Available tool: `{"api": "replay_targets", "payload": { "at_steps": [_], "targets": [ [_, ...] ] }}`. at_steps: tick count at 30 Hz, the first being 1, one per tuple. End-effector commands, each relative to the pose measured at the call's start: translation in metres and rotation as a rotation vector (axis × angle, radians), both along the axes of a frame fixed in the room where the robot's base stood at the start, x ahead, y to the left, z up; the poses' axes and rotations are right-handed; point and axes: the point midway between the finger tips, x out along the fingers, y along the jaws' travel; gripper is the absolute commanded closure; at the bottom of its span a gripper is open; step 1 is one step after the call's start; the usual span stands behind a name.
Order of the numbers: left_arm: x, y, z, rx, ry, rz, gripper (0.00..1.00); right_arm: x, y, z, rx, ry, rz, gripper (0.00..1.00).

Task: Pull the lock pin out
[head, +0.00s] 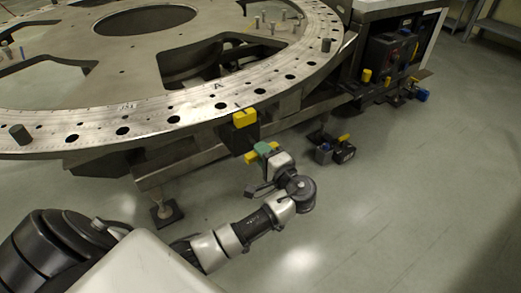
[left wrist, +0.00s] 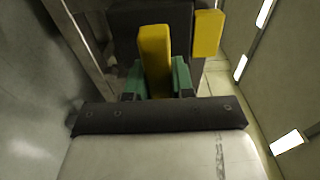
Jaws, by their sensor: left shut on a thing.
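The turret plate (head: 150,118) is a large grey ring with a row of holes along its rim. A black block (head: 240,134) hangs under its near rim, with a yellow part (head: 245,118) on top. My left gripper (head: 262,150) has green fingertips and is just below this block. It is shut on a yellow handle, which I take for the lock pin (left wrist: 155,60); in the head view only its end (head: 250,157) shows beside the fingers. The other yellow part (left wrist: 208,33) is apart from my fingers, to the right. How far the pin sits in the block is hidden. My right gripper is out of view.
A black device with a yellow top (head: 335,150) sits on the floor to the right. A dark control unit (head: 388,55) stands behind it. The near right floor is clear.

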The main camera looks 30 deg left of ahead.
Motion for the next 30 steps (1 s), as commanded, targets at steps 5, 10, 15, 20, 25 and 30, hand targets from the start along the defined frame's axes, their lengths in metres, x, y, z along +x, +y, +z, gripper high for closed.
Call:
{"api": "replay_targets", "payload": {
  "at_steps": [5,10,15,20,25,30],
  "targets": [
    [0.000,-0.003,-0.004,-0.006,0.006,-0.007,0.71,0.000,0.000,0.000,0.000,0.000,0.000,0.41],
    [0.000,-0.002,-0.003,-0.005,0.004,-0.006,0.51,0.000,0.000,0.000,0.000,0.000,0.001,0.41],
    [0.000,-0.001,-0.002,-0.004,0.003,-0.005,0.51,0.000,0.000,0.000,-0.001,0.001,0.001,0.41],
    [-0.002,-0.008,-0.003,-0.006,0.004,-0.007,0.51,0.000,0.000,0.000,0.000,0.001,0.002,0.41],
    [-0.013,-0.035,-0.003,-0.009,0.002,-0.008,0.51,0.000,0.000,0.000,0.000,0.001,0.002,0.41],
    [-0.027,-0.068,-0.003,-0.009,0.005,-0.007,0.51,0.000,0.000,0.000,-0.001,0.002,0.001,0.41]
  ]
}}
